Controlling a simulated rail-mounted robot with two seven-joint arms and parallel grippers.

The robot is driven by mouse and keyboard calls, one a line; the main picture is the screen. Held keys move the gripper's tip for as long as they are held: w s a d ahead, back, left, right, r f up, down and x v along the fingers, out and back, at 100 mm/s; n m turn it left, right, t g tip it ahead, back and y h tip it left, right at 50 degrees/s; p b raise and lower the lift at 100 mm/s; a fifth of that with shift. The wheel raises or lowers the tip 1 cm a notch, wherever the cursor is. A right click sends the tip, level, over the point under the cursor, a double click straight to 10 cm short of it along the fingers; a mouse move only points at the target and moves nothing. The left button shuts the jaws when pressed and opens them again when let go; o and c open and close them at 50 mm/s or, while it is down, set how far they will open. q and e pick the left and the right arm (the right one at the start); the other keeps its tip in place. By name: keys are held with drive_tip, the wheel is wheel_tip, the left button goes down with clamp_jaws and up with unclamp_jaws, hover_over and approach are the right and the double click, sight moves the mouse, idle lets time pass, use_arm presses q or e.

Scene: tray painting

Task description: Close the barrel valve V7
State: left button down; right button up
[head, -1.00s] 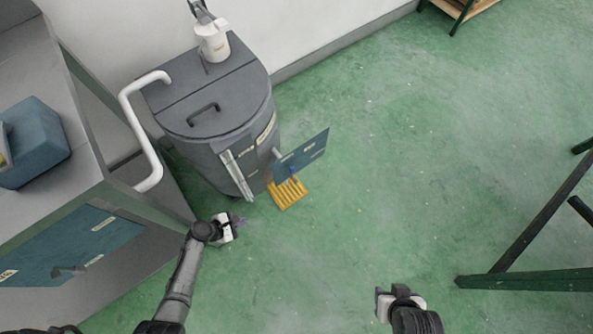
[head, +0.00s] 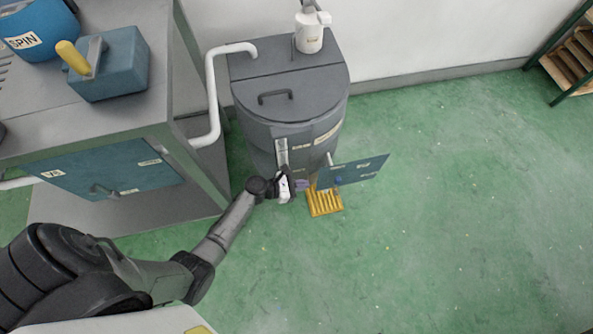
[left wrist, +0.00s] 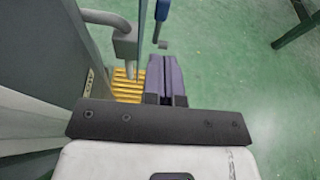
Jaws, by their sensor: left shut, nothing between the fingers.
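The grey barrel (head: 290,85) stands against the wall. Low on its front, a small blue part, apparently the valve handle (head: 338,181), shows beside a blue labelled panel (head: 362,172). The V7 label cannot be read. In the left wrist view the blue handle (left wrist: 162,10) is upright at the top, right of a grey spout (left wrist: 125,45). My left gripper (head: 302,184) is left of the handle, close to the barrel's front and apart from the handle. Its purple fingers (left wrist: 165,68) are shut and empty. My right gripper is out of view.
A yellow grate (head: 324,201) lies on the floor below the spout. A grey cabinet (head: 110,125) with a blue box (head: 115,75) on top stands at the left. A white pipe (head: 213,100) runs beside the barrel.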

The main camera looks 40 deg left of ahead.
sight(335, 180)
use_arm(q)
drive_tip(key=b+x, duration=0.1)
drive_tip(key=x, duration=0.1)
drive_tip(key=b+x, duration=0.1)
drive_tip(key=x, duration=0.2)
drive_tip(key=b+x, duration=0.1)
drive_tip(key=x, duration=0.2)
drive_tip(key=shift+w+d+r+b, duration=0.1)
drive_tip(key=shift+r+b, duration=0.15)
drive_tip(key=shift+b, duration=0.15)
drive_tip(key=shift+w+d, duration=0.35)
drive_tip(key=shift+w, duration=0.1)
drive_tip(key=shift+r, duration=0.1)
